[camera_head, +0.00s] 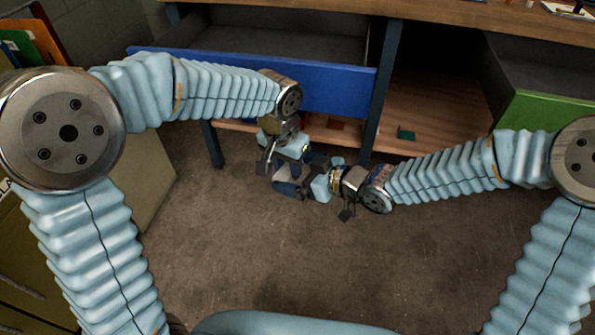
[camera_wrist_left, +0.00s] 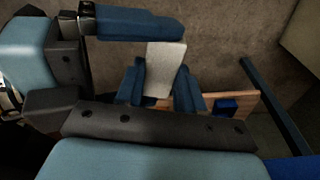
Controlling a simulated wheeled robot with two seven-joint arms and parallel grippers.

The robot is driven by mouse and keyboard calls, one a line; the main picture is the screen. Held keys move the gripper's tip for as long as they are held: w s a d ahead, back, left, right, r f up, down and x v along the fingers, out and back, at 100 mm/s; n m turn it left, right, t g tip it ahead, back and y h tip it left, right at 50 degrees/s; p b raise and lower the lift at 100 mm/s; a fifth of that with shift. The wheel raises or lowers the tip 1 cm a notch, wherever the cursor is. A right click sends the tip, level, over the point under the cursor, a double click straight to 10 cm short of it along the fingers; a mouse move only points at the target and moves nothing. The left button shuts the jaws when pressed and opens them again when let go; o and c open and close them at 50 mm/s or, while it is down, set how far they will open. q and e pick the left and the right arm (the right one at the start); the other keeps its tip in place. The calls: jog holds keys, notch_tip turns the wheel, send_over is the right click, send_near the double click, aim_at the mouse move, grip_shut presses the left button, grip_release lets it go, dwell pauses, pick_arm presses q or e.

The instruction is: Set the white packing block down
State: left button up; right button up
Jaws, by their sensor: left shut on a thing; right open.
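The white packing block (camera_wrist_left: 164,70) shows in the left wrist view as a pale, upright slab. My left gripper (camera_wrist_left: 160,92) is shut on it, with one blue finger on each side. In the head view my left gripper (camera_head: 297,164) is beyond and above the right one, below the blue drawer, and I cannot make out the block there. My right gripper (camera_head: 295,182) comes in from the right and is open. One of its blue fingers (camera_wrist_left: 138,22) lies close to the block's top edge in the left wrist view; I cannot tell whether they touch.
The bench has an open blue drawer (camera_head: 335,88) and an open green drawer (camera_head: 550,125). A wooden lower shelf (camera_head: 425,105) holds a small green piece (camera_head: 406,133). A tan box (camera_head: 150,175) stands at left. The brown floor (camera_head: 300,260) in front is clear.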

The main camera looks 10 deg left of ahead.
pick_arm(q)
jog(key=shift+d, duration=0.1)
pick_arm(e)
jog(key=shift+d, duration=0.1)
pick_arm(q)
jog(key=shift+s, duration=0.1)
pick_arm(e)
jog(key=shift+w, duration=0.15)
jog(key=c, duration=0.8)
pick_arm(q)
jog(key=o, duration=1.1)
